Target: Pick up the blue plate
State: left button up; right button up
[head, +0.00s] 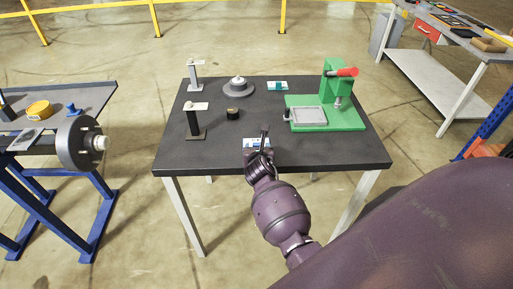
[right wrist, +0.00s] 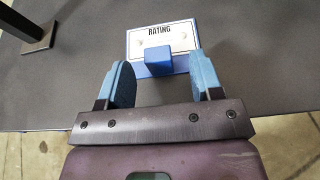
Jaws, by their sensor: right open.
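The blue plate (right wrist: 161,40) has a white face marked "RATING" and a raised blue block (right wrist: 158,60) on its near side. It lies flat on the dark table near the front edge; in the head view the plate (head: 252,143) is partly hidden by my right gripper (head: 262,142). In the right wrist view my right gripper (right wrist: 161,78) is open, its two blue-padded fingers apart. The block shows between the fingertips, just beyond them, with gaps on both sides. I cannot tell the exact height above the table. My left gripper is not in view.
The dark table (head: 225,150) also holds a green fixture (head: 330,115) at right, a grey round part (head: 238,88), a small black cylinder (head: 233,114), two post stands (head: 195,122) at left and a teal-and-white plate (head: 277,86) at the back.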

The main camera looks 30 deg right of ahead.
jog(key=shift+x, duration=1.45)
jog(key=shift+a+f, duration=0.1)
jog(key=shift+f, duration=0.05)
jog(key=c, duration=1.1)
